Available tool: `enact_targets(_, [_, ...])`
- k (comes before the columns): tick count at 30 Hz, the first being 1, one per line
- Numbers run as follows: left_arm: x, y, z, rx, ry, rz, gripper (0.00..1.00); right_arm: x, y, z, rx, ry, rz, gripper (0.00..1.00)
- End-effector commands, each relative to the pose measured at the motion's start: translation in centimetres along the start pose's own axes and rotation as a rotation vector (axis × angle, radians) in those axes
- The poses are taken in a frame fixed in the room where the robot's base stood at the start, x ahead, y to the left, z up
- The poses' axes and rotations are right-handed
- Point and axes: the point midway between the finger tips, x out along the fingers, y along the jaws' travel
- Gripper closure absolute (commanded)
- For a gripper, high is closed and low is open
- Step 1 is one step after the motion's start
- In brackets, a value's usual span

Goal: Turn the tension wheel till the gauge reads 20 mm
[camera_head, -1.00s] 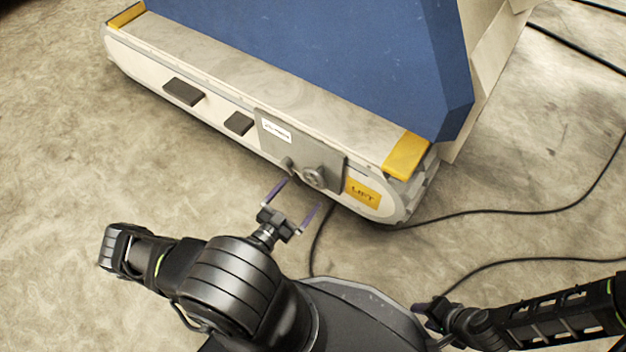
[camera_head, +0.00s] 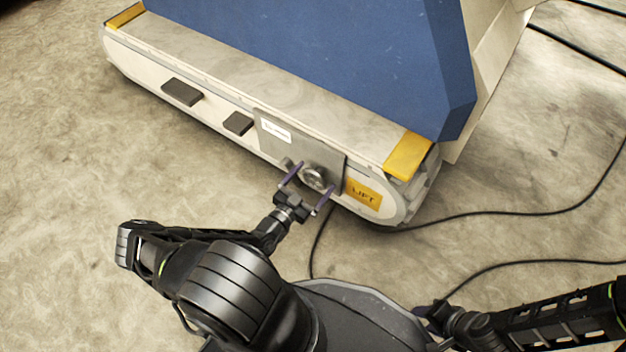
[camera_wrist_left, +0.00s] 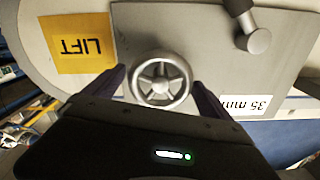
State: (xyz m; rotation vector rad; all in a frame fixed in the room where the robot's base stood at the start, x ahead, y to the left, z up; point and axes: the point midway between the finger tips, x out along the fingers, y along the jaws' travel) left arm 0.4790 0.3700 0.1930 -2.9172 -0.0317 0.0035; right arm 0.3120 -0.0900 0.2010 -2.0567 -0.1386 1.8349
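The tension wheel is a small grey metal handwheel with spokes (camera_head: 313,178) on the grey panel of the machine's side; in the left wrist view it (camera_wrist_left: 160,80) faces the camera. A white gauge label (camera_wrist_left: 246,104) there appears upside down and reads "35 mm"; part of it is hidden by a finger. The label also shows in the head view (camera_head: 275,132), too small to read. My left gripper (camera_head: 315,176) is open, its two fingers on either side of the wheel; in the wrist view small gaps seem to remain. My right gripper (camera_head: 428,312) is low at the right, its fingers unclear.
A grey knob on a short stem (camera_wrist_left: 255,40) sticks out beside the wheel. A yellow LIFT plate (camera_head: 363,193) is on the wheel's other side. Two dark blocks (camera_head: 181,92) jut from the machine's side. Black cables (camera_head: 500,213) lie on the floor.

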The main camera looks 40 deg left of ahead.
Motion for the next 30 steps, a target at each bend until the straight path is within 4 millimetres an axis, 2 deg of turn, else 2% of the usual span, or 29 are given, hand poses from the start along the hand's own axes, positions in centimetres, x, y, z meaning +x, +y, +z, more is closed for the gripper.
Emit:
enact_targets(2, [-0.02,-0.01,0.01,0.0,0.0,0.0,0.12,0.0,0.0,0.01,0.0,0.0,0.0,0.6])
enact_targets(20, [-0.03,0.0,0.01,0.001,0.0,0.001,0.61,0.01,0.0,0.02,0.0,0.0,0.0,0.6])
enact_targets(30, [-0.05,0.02,-0.03,0.036,-0.001,0.002,0.61,-0.19,-0.07,0.04,0.0,-0.001,0.0,0.6])
